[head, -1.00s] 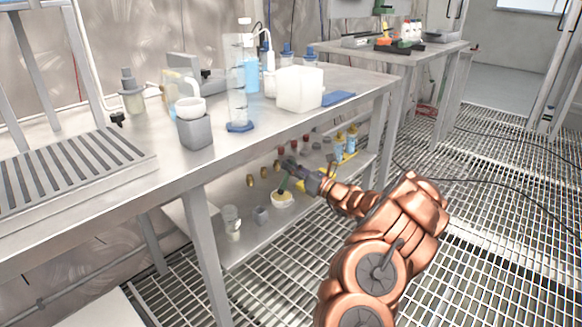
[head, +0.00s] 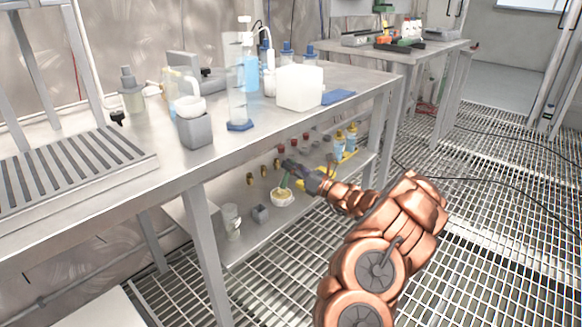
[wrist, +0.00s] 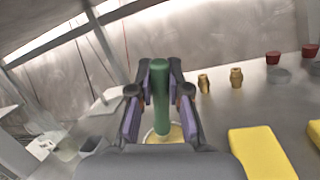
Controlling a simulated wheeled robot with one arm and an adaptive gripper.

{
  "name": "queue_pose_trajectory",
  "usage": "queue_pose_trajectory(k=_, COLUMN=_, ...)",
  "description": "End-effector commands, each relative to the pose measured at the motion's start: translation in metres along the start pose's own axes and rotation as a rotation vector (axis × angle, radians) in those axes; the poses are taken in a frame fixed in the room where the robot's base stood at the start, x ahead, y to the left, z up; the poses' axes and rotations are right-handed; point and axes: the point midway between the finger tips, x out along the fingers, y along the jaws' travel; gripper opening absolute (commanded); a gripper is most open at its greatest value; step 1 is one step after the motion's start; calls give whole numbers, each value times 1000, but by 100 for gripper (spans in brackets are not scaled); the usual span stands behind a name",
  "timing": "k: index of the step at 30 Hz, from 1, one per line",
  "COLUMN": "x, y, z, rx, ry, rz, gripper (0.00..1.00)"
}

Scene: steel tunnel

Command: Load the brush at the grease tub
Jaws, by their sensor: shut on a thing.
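My gripper (head: 287,167) reaches in over the lower shelf of the near steel bench. It is shut on a brush with a green handle (wrist: 159,85), which stands nearly upright between the purple-padded fingers in the wrist view. The brush (head: 285,181) also shows in the head view, above the grease tub. The grease tub (head: 282,200) is a small white round pot with yellow grease in it. In the wrist view the tub (wrist: 177,137) shows behind the brush's lower end. The bristles are hidden, so I cannot tell how deep they reach.
Brass fittings (wrist: 236,77), red-capped pieces (wrist: 273,57) and yellow blocks (wrist: 258,152) stand to the right on the shelf. A grey block (head: 261,213) and a clear jar (head: 231,220) stand left of the tub. The bench top (head: 215,165) overhangs the shelf.

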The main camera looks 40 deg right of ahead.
Motion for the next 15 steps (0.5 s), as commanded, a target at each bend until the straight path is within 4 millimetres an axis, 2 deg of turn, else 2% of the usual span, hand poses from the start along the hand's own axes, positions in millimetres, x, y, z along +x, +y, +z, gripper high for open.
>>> queue_pose_trajectory(k=15, x=8, y=10, z=33, rx=-1, ry=-1, rz=2, gripper=0)
